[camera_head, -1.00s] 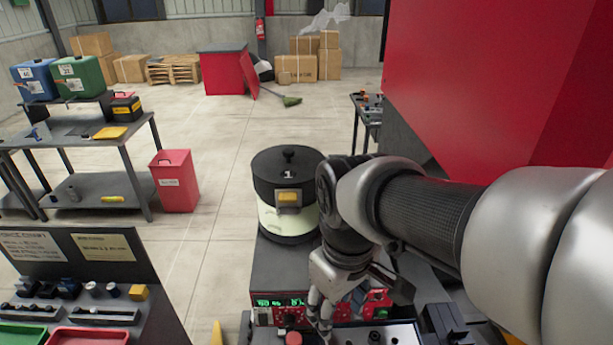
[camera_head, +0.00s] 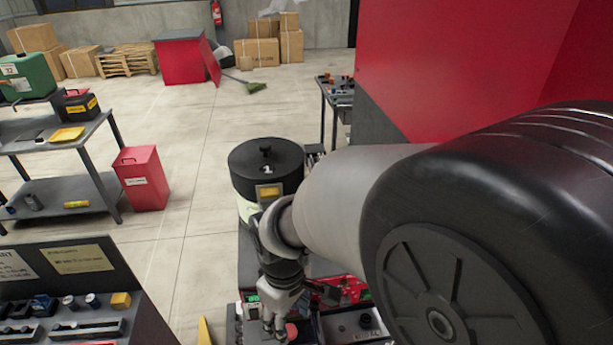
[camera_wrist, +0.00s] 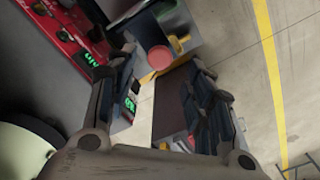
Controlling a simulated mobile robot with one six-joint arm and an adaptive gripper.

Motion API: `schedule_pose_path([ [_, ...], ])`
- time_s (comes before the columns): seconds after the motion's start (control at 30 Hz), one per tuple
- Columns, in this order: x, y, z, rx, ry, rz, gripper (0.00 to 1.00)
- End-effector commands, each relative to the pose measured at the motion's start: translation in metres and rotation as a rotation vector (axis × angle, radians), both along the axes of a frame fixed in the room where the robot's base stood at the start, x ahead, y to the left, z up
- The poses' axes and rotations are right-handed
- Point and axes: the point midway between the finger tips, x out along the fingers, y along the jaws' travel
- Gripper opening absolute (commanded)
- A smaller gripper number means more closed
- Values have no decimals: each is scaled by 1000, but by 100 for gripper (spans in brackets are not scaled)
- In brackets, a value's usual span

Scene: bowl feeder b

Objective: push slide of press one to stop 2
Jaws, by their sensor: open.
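A black-lidded bowl feeder marked 1 (camera_head: 266,158) stands on the machine bench in the head view, partly covered by my arm. My gripper (camera_head: 275,327) is low in that view, in front of the feeder and over the front of the bench. In the wrist view my gripper (camera_wrist: 160,90) is open, with nothing between its fingers. A red round button (camera_wrist: 160,57) lies beyond the fingertips. A red control panel (camera_wrist: 70,35) with green displays is at the upper left there. I cannot pick out the slide of press one or its stops.
A dark rack with fittings (camera_head: 75,258) stands at the lower left. A red bin (camera_head: 142,180) and a grey workbench (camera_head: 60,150) are behind it. A large red cabinet (camera_head: 450,65) fills the upper right. The floor between the bin and the feeder is clear.

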Motion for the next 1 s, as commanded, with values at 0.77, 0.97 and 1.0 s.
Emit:
schedule_pose_path([
  [0.77,0,0,-49,1,-1,0,42],
  [0.97,0,0,-49,1,-1,0,28],
  [1.0,0,0,-49,1,-1,0,26],
])
